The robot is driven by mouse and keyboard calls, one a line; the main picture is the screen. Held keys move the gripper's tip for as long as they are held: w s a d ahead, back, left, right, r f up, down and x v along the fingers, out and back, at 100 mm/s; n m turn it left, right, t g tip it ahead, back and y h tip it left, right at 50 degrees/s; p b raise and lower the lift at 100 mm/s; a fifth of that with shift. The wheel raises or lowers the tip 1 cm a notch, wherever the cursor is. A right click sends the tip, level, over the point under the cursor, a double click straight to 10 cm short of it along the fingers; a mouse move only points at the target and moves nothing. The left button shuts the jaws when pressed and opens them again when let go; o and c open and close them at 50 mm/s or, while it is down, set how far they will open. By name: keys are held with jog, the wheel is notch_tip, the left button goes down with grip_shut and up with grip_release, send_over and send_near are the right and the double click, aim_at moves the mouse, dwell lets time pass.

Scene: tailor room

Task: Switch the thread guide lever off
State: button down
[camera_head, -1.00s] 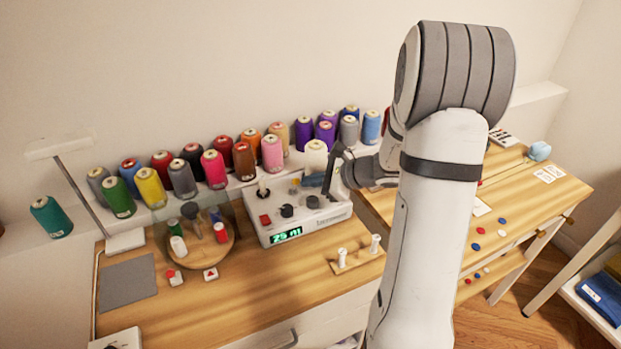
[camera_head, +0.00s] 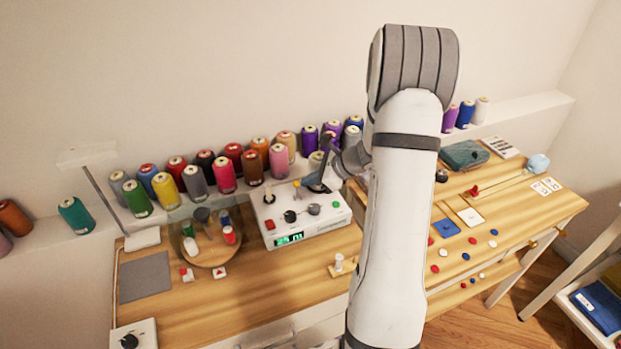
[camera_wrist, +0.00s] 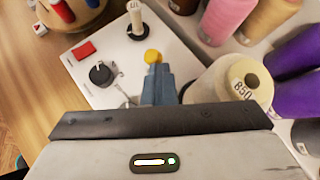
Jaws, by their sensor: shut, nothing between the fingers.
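The white winding machine (camera_head: 324,223) stands on the wooden table, with a green display, a red button, dark knobs and a spool spindle. A small yellow knob (camera_wrist: 152,56) stands on its top; it also shows in the head view (camera_head: 297,183). A thin silver lever-like part (camera_wrist: 125,95) lies near the dark knob. I cannot tell for certain which is the thread guide lever. My gripper (camera_wrist: 157,72) shows blue-grey fingers, shut and empty, just beside the yellow knob; whether they touch it is unclear. In the head view my gripper (camera_head: 310,181) is over the machine's back.
A cream cone (camera_wrist: 235,85) stands close right of my fingers. Thread cones line the shelf behind the machine, with a purple cone (camera_wrist: 297,98) nearby. A round wooden spool stand (camera_head: 211,252) is left of the machine.

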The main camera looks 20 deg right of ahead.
jog(key=shift+r, duration=0.15)
dwell(0.6)
jog(key=shift+r+p, duration=0.55)
jog(key=shift+r, duration=0.15)
jog(key=shift+s+d, duration=0.1)
jog(key=shift+d, duration=0.1)
jog(key=s+d+f+b+v, duration=0.1)
jog(key=f+v, duration=0.1)
jog(key=v, duration=1)
jog(key=shift+d+r, duration=0.2)
jog(key=shift+d, duration=0.1)
